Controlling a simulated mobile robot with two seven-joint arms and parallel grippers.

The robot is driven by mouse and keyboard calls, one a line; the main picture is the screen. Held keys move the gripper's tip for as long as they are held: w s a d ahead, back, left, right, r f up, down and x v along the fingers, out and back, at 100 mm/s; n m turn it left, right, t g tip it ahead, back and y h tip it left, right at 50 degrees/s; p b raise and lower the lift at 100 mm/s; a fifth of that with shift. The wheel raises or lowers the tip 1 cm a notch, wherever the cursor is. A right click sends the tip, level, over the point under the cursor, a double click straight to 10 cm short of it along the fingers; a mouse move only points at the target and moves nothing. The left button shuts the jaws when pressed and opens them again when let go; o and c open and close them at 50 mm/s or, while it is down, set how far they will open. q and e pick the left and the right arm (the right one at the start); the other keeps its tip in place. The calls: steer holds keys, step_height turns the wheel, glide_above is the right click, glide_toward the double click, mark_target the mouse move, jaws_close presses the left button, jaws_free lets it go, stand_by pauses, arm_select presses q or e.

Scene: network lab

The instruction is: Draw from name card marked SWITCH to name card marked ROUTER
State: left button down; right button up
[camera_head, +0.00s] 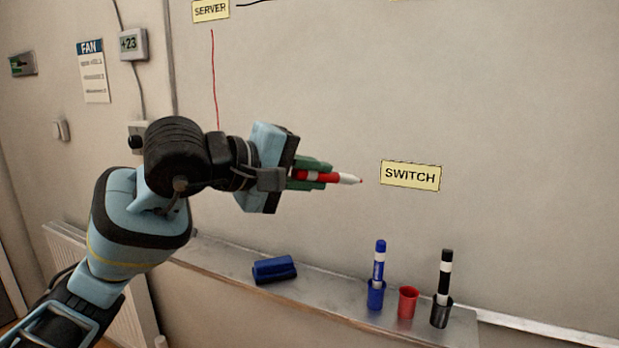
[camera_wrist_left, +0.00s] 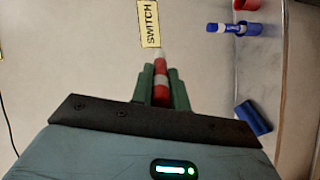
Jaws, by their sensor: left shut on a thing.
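My left gripper (camera_head: 318,173) is shut on a red marker (camera_head: 345,179), whose white end and tip point right toward the whiteboard (camera_head: 520,110). The yellow name card marked SWITCH (camera_head: 411,176) is on the board, just right of the tip. In the left wrist view the marker (camera_wrist_left: 161,62) points at the SWITCH card (camera_wrist_left: 150,24). I cannot tell whether the tip touches the board. A yellow card is cut off at the top edge; its text is hidden. No card reading ROUTER can be made out. My right gripper is not in view.
A name card marked SERVER (camera_head: 211,10) has a red line (camera_head: 214,80) running down and a black line running right. The tray (camera_head: 330,293) below holds a blue eraser (camera_head: 274,269), a blue marker (camera_head: 379,262), an empty red cup (camera_head: 407,302) and a black marker (camera_head: 445,272).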

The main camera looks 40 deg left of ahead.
arm_select(q)
steer(key=shift+w+a+p, duration=0.1)
steer(key=shift+w+a, duration=0.1)
steer(key=shift+w, duration=0.6)
steer(key=shift+w+a+p, duration=0.15)
steer(key=shift+w+a, duration=0.05)
steer(key=shift+w, duration=0.65)
steer(key=shift+w+a+p, duration=0.1)
steer(key=shift+w+a, duration=0.1)
steer(key=shift+w, duration=0.6)
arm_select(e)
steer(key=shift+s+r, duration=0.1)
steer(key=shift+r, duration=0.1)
